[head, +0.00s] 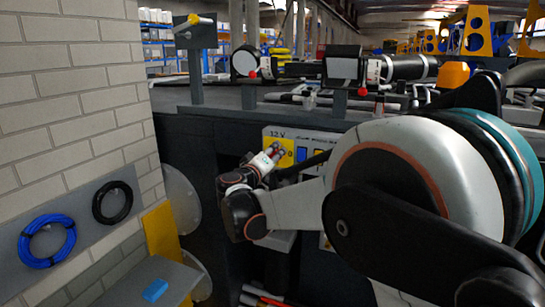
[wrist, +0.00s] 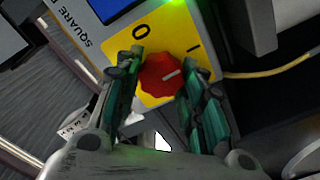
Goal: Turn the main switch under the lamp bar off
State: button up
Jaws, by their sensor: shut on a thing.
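The main switch is a red round knob (wrist: 160,74) on a yellow plate (wrist: 172,38) marked 0 and I, seen in the wrist view. A white line on the knob points right, nearer the I than the 0. My gripper (wrist: 161,64) has its green-padded fingers on both sides of the knob and is shut on it. The knob is hard to make out there behind the fingers.
A green light (wrist: 176,2) glows near the plate. A yellow cable (wrist: 270,69) runs to the right of it. In the head view, dark cylinders (head: 410,67) lie above the panel. A brick wall (head: 70,90) and a board with a blue coil (head: 47,240) stand at the left.

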jog(key=n+b, duration=0.1)
jog(key=n, duration=0.1)
jog(key=n+b, duration=0.1)
jog(key=n, duration=0.1)
jog(key=shift+a+f+n+b, duration=0.1)
jog(key=shift+f+n+b, duration=0.1)
jog(key=shift+n+b, duration=0.15)
jog(key=n+b, duration=0.2)
jog(key=n, duration=0.2)
jog(key=shift+f, duration=0.1)
jog(key=n+b, duration=0.1)
jog(key=n, duration=0.4)
jog(key=shift+f+n+b, duration=0.1)
jog(key=shift+n+b, duration=0.55)
jog(key=shift+n, duration=1.1)
jog(key=o, duration=1.1)
jog(key=v, duration=1.2)
